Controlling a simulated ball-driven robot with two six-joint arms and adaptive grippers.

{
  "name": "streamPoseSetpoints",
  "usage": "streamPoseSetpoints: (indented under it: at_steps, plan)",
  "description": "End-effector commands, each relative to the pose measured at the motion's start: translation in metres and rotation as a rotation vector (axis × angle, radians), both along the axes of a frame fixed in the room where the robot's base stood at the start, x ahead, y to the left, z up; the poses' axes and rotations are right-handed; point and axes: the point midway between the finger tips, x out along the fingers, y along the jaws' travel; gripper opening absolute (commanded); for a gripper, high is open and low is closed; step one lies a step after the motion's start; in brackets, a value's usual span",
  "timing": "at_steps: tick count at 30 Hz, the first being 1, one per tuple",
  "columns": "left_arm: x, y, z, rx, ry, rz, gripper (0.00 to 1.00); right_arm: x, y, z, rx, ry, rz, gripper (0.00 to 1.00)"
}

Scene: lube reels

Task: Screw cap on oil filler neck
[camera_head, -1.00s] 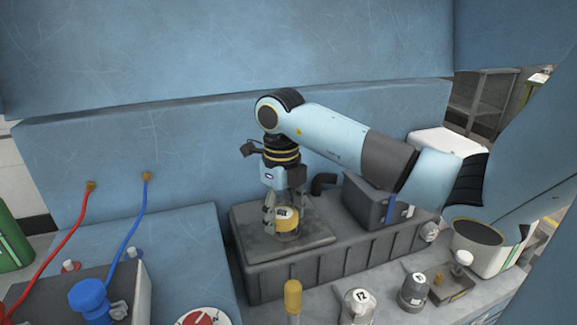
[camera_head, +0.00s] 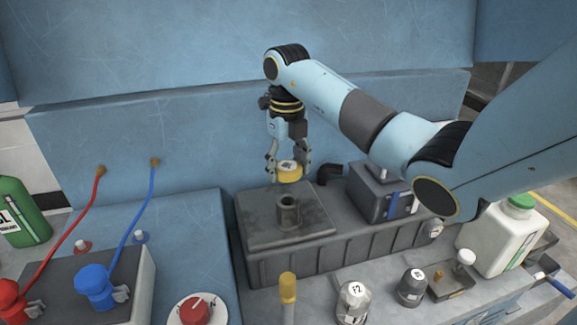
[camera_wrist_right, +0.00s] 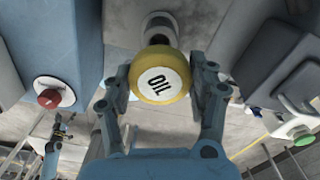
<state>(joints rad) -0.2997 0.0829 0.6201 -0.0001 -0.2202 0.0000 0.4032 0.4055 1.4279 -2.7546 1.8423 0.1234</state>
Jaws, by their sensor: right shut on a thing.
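The yellow oil cap (camera_head: 289,171), with a white label reading OIL on top, is held between the fingers of my right gripper (camera_head: 288,168). In the right wrist view the cap (camera_wrist_right: 160,76) sits between both fingertips of the gripper (camera_wrist_right: 161,88). The grey filler neck (camera_head: 287,212) stands upright and open on the dark tank top (camera_head: 260,232). The cap is above the neck and apart from it in the head view. In the wrist view part of the neck (camera_wrist_right: 158,27) shows beyond the cap.
A grey box (camera_head: 375,187) and a black elbow pipe (camera_head: 329,172) stand right of the neck. Filters (camera_head: 352,300), a yellow-topped post (camera_head: 288,288) and a white jug (camera_head: 497,240) are in front and right. Red and blue hoses and a red knob (camera_head: 194,310) are left.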

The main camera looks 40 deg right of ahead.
Motion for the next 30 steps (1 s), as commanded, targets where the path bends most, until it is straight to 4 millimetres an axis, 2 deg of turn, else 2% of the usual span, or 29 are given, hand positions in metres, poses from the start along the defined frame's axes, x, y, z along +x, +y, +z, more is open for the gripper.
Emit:
streamPoseSetpoints:
  at_steps: [8, 30]
  plan:
    - [0.0, -0.006, -0.008, -0.007, 0.0, 0.002, 1.0, 0.0, 0.0, -0.009, 0.0, 0.001, 0.0, 0.27]
    - [-0.002, -0.003, -0.042, -0.003, 0.002, 0.001, 1.0, 0.0, 0.0, -0.055, 0.0, 0.0, 0.001, 0.27]
